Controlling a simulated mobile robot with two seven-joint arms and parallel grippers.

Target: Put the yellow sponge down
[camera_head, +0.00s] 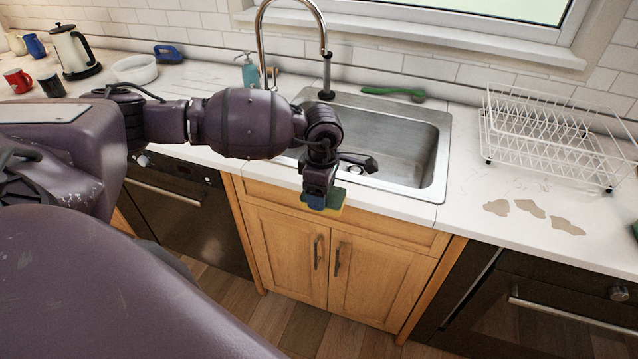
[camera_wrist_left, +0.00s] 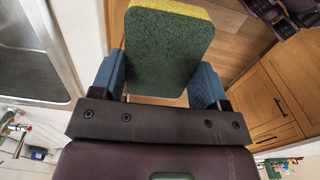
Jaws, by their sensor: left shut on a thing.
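My left gripper (camera_wrist_left: 160,80) is shut on the yellow sponge (camera_wrist_left: 170,48), which has a green scouring side and a yellow edge. In the left wrist view the sponge sits between the two blue fingers, green face toward the camera. In the head view my left gripper (camera_head: 322,205) hangs at the front edge of the counter, in front of the sink (camera_head: 441,135), and only a little of the sponge (camera_head: 336,210) shows below it. My right gripper is not in view.
A white wire dish rack (camera_head: 555,150) stands right of the sink, with brown stains (camera_head: 530,209) on the counter before it. A green brush (camera_head: 393,92) lies behind the sink, near a soap bottle (camera_head: 249,72). A kettle (camera_head: 75,50) and mugs stand at the far left.

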